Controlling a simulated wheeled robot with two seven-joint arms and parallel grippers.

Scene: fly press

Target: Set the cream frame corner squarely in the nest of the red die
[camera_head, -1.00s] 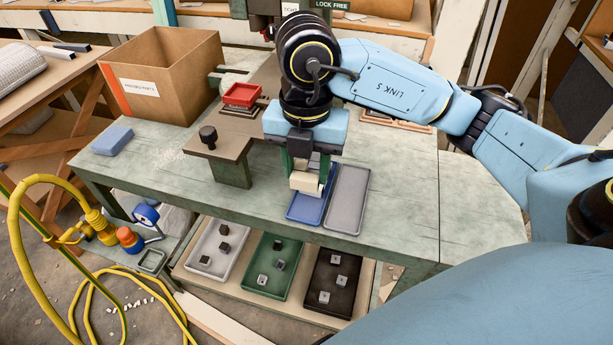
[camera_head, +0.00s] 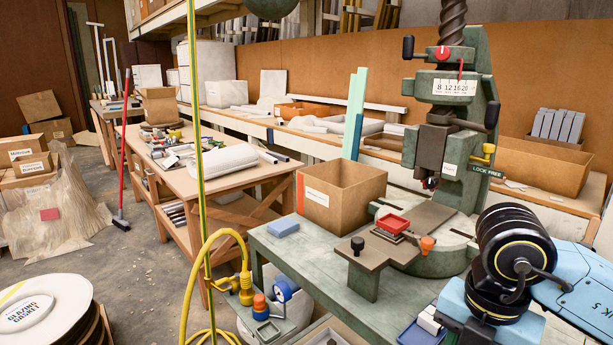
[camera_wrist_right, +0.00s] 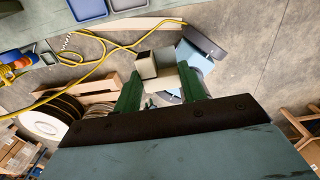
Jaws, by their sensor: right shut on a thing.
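The red die (camera_head: 392,224) sits on the brown plate at the front of the fly press, its recessed top facing up and empty. My right gripper (camera_wrist_right: 162,82) is shut on the cream frame corner (camera_wrist_right: 163,74), which sits between its green fingers in the right wrist view. In the head view the cream frame corner (camera_head: 430,318) shows in part at the lower right, in front of the die and clear of it; my arm hides the fingers there. My left gripper is in neither view.
A black knob (camera_head: 357,245) and an orange knob (camera_head: 427,244) flank the die. A cardboard box (camera_head: 340,195) and a blue block (camera_head: 283,227) stand left. A blue tray (camera_head: 412,336) lies below the corner.

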